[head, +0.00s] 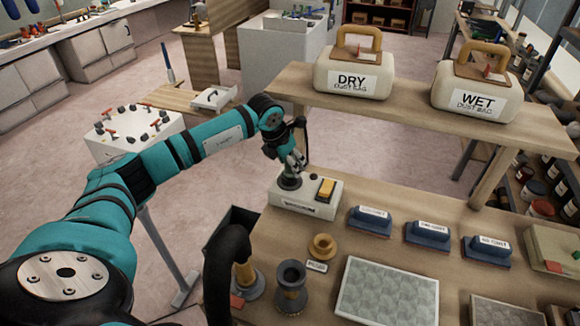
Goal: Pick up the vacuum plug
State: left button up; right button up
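My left arm comes in from the left and reaches over the workbench. Its gripper (294,166) points down at a white box (306,206) at the bench's left edge. A dark round piece (289,183), possibly the vacuum plug, sits on top of the box directly under the fingertips. I cannot tell whether the fingers touch it or how far they are closed. A yellow switch (326,188) is on the box just right of the fingers. The label on the box's front is too small to read surely. My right gripper is not in view.
A raised shelf holds the DRY dust bag (352,82) and WET dust bag (477,99). Blue sanding blocks (428,233), a brass-coloured ring (322,247), a dark flanged fitting (291,287) and a patterned sheet (388,294) lie on the bench. A black hose (222,275) curves up at the bench's left.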

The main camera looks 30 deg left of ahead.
pick_arm(q)
grip_shut()
jog(key=shift+r, duration=0.15)
dwell(0.4)
jog(key=shift+w+r, duration=0.1)
jog(key=shift+r, duration=0.1)
jog(key=b+v, duration=0.2)
jog(key=v, duration=0.1)
jog(key=s+r+b, duration=0.3)
jog(key=s+b, duration=0.1)
jog(key=s, duration=1.1)
jog(key=shift+a+r+b, duration=0.25)
jog(key=shift+r+b, duration=0.05)
